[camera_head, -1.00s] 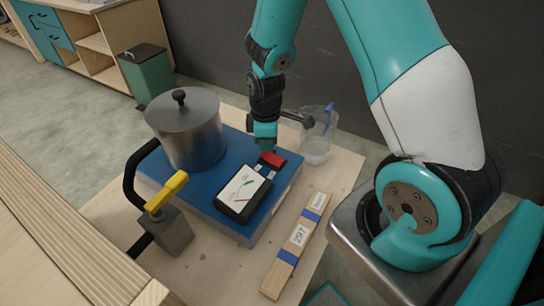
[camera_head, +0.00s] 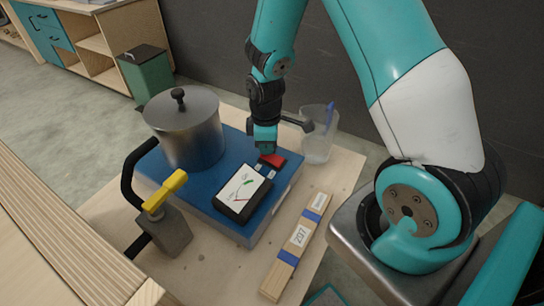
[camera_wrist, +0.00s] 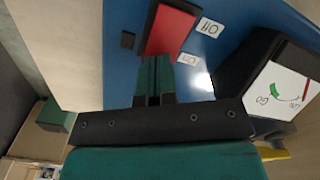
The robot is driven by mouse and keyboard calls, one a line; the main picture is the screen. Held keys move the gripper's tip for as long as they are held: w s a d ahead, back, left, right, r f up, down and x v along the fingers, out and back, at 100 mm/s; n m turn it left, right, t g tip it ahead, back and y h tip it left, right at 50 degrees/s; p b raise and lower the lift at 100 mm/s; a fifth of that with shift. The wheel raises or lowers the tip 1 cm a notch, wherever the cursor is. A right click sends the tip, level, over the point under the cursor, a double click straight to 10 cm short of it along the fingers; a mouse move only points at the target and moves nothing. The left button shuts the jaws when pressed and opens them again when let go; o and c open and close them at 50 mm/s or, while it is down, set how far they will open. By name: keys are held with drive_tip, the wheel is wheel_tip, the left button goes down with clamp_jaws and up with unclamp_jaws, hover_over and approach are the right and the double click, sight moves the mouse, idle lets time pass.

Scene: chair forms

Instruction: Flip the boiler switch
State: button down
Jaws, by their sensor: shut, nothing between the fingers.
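The boiler is a blue box (camera_head: 225,206) carrying a lidded metal pot (camera_head: 190,130). Its red switch (camera_head: 273,160) sits on the blue top near the back right edge. In the wrist view the red switch (camera_wrist: 171,30) lies between a dark block and the labels "Off" (camera_wrist: 210,27) and "On" (camera_wrist: 188,59). My gripper (camera_head: 264,151) points down over the switch; in the wrist view its shut, empty fingers (camera_wrist: 154,80) overlap the "On" end. I cannot tell whether they touch it. A black gauge (camera_head: 243,193) with a white dial stands beside the switch.
A yellow-handled valve (camera_head: 166,190) on a black pipe stands at the front left. A clear jug (camera_head: 318,148) stands behind right of the box. A wooden strip (camera_head: 296,247) lies along the right. A green bin (camera_head: 148,74) stands farther back.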

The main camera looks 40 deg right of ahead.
drive_tip(key=shift+f+b, duration=0.35)
drive_tip(key=shift+f, duration=0.15)
wheel_tip(320, 180, up, 7)
drive_tip(key=p, duration=0.6)
drive_tip(key=shift+r, duration=0.15)
idle(0.6)
drive_tip(key=s+a+r+m+y, duration=0.1)
drive_tip(key=s+a+r, duration=0.2)
drive_tip(key=a+r, duration=0.35)
drive_tip(key=s+a+r+m+y, duration=0.1)
drive_tip(key=s+a+r+y, duration=0.15)
drive_tip(key=a+r, duration=0.4)
drive_tip(key=s+a+r+m, duration=0.1)
drive_tip(key=s+a+r, duration=0.2)
drive_tip(key=s+r, duration=0.7)
drive_tip(key=s, duration=0.3)
drive_tip(key=shift+s+a+r+y, duration=0.15)
drive_tip(key=shift+s+a+y, duration=0.05)
drive_tip(key=shift+y, duration=0.15)
